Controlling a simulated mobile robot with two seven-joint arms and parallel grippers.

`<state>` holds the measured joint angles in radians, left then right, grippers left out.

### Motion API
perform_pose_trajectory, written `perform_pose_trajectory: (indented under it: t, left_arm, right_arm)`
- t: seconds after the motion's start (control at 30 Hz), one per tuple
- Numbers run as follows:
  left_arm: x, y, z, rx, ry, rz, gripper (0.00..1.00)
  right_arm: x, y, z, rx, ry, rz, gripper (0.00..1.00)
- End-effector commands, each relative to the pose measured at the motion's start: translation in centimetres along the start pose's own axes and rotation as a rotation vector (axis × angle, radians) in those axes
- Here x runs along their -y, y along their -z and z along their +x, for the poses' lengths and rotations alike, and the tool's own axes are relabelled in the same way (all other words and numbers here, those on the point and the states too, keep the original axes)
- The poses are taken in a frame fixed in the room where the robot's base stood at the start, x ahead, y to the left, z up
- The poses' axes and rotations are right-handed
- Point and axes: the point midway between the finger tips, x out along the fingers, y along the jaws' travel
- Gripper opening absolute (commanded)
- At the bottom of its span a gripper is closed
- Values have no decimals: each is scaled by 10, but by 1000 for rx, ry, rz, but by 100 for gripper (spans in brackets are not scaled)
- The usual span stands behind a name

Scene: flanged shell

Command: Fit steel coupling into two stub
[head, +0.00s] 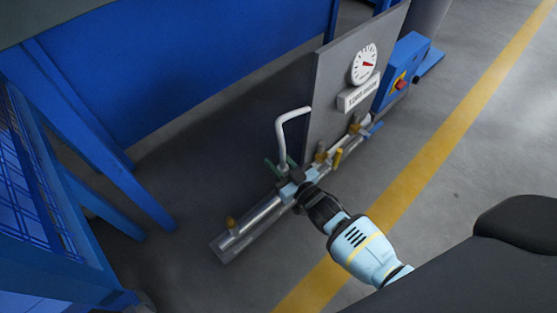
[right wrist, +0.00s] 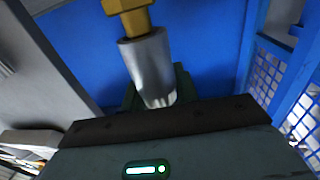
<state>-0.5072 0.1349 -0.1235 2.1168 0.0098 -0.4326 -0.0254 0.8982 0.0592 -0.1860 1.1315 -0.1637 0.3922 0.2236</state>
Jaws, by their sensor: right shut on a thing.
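My right gripper (head: 281,166) is shut on a pale grey bent tube (head: 281,143), which looks like the steel coupling. The tube rises from between the green fingertips and hooks right at its top. In the right wrist view, a silver cylinder (right wrist: 150,72) sits between the green fingers (right wrist: 155,95), with a brass fitting (right wrist: 128,12) at its other end. The thick steel pipe (head: 252,225) lies below, with a brass-topped stub (head: 231,225) near its left end and another brass fitting (head: 320,154) right of the gripper. The tube's lower end is hidden.
A grey panel (head: 336,85) with a dial gauge (head: 364,64) stands behind the pipe. A blue box (head: 402,70) is at its right. A blue frame with mesh (head: 30,190) is at the left. Open floor with a yellow line (head: 440,145) lies at the right.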

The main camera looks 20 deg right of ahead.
Motion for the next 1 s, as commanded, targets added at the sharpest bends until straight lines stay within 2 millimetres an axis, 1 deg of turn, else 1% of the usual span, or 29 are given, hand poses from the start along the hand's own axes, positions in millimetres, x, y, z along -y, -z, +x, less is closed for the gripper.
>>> perform_pose_trajectory:
  t: [0.67,0.7,0.87,1.0]
  left_arm:
    - [0,0,1,-1,0,0,0]
    - [0,0,1,-1,0,0,0]
    - [0,0,1,-1,0,0,0]
    - [0,0,1,-1,0,0,0]
  right_arm:
    - [0,-13,1,-3,0,0,4]
    - [0,-13,1,-3,0,0,34]
    - [0,-13,0,-2,0,0,55]
    - [0,-13,0,-1,0,0,55]
